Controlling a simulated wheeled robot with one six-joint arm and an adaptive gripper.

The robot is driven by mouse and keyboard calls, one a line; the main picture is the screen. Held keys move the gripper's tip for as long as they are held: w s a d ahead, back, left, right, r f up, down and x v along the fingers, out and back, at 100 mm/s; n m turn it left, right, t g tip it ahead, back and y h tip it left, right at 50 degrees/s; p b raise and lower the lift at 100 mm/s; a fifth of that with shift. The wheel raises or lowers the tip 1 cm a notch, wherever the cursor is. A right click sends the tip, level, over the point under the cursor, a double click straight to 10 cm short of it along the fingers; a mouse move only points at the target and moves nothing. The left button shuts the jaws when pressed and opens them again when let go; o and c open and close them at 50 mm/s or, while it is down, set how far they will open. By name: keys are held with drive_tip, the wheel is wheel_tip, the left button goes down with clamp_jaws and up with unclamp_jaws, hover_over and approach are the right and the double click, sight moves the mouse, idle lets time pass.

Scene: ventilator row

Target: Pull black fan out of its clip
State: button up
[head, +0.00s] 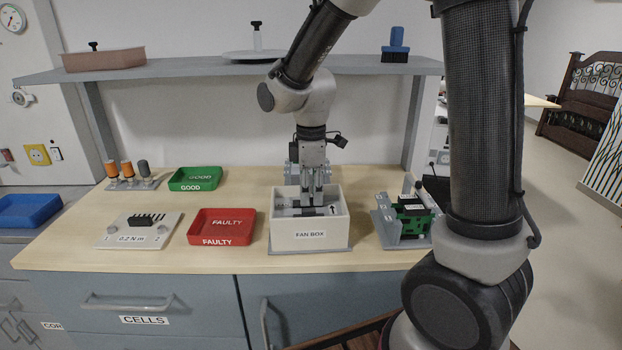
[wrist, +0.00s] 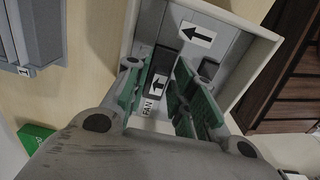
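The white fan box (head: 309,240), labelled FAN BOX, stands on the bench at centre. My gripper (head: 310,203) points down into it, fingertips low inside the box. In the wrist view my gripper (wrist: 166,72) has its green-padded fingers on either side of a black fan (wrist: 165,57). A white tag with FAN and an arrow lies between the fingers. The fan sits in the grey inside of the box, near a larger arrow label (wrist: 197,35). I cannot tell whether the fingers touch the fan. The clip itself is mostly hidden by the fingers.
A red FAULTY tray (head: 221,227) and a green GOOD tray (head: 195,179) stand left of the box. A white plate with a black finned part (head: 147,219) is further left. A grey stand with a green board (head: 411,218) is close on the right. A shelf (head: 225,69) runs above.

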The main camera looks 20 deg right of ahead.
drive_tip(key=shift+f, duration=0.25)
drive_tip(key=shift+c, duration=0.4)
drive_tip(key=shift+s, duration=0.1)
clamp_jaws()
drive_tip(key=shift+r, duration=0.2)
drive_tip(key=shift+r, duration=3.9)
